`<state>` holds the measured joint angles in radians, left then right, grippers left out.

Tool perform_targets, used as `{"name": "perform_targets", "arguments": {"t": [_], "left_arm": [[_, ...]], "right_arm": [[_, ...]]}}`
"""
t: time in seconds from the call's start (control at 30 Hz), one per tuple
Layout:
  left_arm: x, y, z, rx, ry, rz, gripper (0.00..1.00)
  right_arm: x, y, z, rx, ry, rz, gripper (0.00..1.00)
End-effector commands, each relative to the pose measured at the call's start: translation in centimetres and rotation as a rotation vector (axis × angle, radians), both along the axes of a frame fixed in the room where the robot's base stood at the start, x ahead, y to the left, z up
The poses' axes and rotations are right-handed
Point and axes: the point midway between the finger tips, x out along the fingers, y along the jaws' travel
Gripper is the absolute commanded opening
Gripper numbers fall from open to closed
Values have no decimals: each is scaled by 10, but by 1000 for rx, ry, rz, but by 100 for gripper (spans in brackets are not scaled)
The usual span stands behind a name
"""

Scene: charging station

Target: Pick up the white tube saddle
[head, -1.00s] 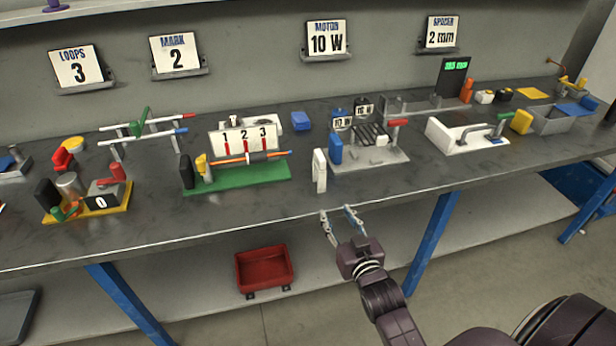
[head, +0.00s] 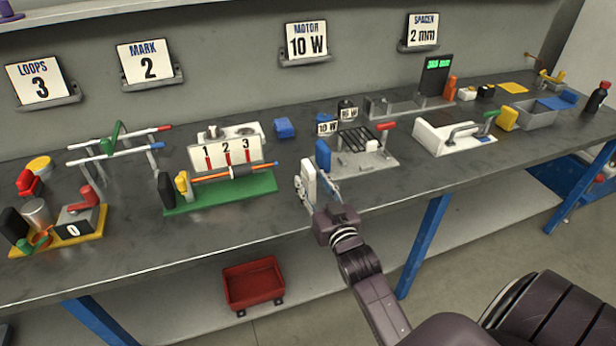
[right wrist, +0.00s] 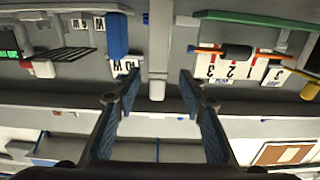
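A small upright white piece (head: 308,182), which I take to be the white tube saddle, stands near the front edge of the bench. In the right wrist view, which looks upside down, the pale upright piece (right wrist: 157,88) shows in the gap between the fingertips. My right gripper (head: 320,187) is open, with its fingers around or just in front of this piece; no contact is clear. It also shows open in the right wrist view (right wrist: 158,88). In the head view, the fingers partly hide the piece. My left gripper is not in view.
A green-based stand (head: 222,196) with numbers is to the left. A grey fixture (head: 378,160) with a blue block (head: 323,157) is close behind on the right. A white base with a grey tube (head: 435,140) stands farther right. Bare bench (head: 255,228) lies in front.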

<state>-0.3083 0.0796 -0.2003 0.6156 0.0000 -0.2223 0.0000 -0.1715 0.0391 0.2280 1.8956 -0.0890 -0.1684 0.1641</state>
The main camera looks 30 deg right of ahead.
Motion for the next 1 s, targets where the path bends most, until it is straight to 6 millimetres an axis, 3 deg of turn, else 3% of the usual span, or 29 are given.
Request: {"name": "perform_targets", "arguments": {"t": [0.23, 0.53, 0.87, 1.0], "left_arm": [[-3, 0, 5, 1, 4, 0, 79], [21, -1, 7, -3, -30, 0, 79], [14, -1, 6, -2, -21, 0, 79], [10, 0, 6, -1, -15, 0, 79]], "right_arm": [[32, -11, 0, -1, -2, 0, 38], [37, -12, -2, 0, -1, 0, 38], [36, -12, -2, 0, 0, 0, 2], [36, -12, -1, 0, -1, 0, 0]]}}
